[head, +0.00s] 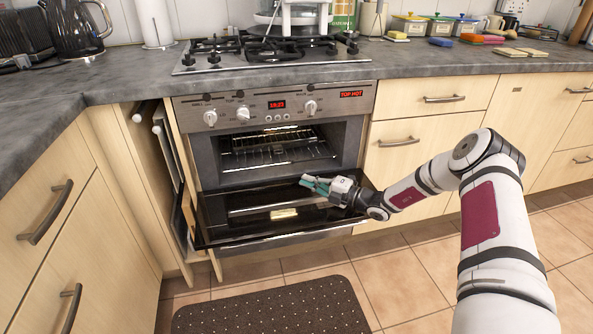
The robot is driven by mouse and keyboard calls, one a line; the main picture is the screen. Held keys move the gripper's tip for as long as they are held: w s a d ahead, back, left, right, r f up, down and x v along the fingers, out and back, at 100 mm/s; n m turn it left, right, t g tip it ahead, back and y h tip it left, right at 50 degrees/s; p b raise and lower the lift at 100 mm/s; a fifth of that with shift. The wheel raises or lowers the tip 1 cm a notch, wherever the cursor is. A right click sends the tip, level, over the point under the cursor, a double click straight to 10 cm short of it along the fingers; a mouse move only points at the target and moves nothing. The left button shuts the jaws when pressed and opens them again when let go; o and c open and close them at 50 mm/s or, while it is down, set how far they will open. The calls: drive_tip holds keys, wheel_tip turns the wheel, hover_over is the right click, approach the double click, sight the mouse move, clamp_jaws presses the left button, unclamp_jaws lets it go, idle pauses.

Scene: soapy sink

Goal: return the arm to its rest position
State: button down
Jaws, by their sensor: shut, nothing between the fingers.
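My gripper (316,185) is in the middle of the head view, at the end of my white and grey arm. Its teal fingers are shut and hold nothing. It hovers over the lowered oven door (285,238), pointing left, in front of the oven opening. My arm reaches in from the lower right and bends at a raised elbow. Whether the gripper touches the door cannot be told.
The oven (222,158) is open, with a wire rack (275,150) inside. A small pale item (284,214) shows at the door. A dark mat (270,308) lies on the tiled floor. A tall narrow cabinet (158,150) stands open left of the oven. Drawers (440,98) flank the right.

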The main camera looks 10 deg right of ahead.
drive_tip(key=shift+p+v, duration=0.35)
drive_tip(key=shift+v, duration=1.45)
drive_tip(key=s+a+r+n+g+h, duration=0.1)
drive_tip(key=s+a+r+n+g, duration=0.65)
drive_tip(key=s+r+n, duration=0.45)
drive_tip(key=s+a+r+n+g+h, duration=0.2)
drive_tip(key=s+a+r+n+g, duration=0.4)
drive_tip(key=s+a+r+n, duration=0.6)
drive_tip(key=s+d+r+n+h, duration=0.2)
drive_tip(key=s+d+n+h, duration=0.1)
drive_tip(key=s+n, duration=0.4)
drive_tip(key=s+d+r+n+h, duration=0.25)
drive_tip(key=s+n, duration=0.25)
drive_tip(key=s, duration=0.3)
drive_tip(key=s+d+n+t+h, duration=0.1)
drive_tip(key=s+d+n+h, duration=0.1)
drive_tip(key=s+d+n, duration=0.45)
drive_tip(key=s+d+n+h, duration=0.2)
drive_tip(key=s+n+h, duration=0.1)
drive_tip(key=s, duration=0.6)
wheel_tip(320, 180, up, 29)
drive_tip(key=t+p, duration=0.4)
drive_tip(key=p, duration=2.3)
drive_tip(key=shift+d, duration=0.2)
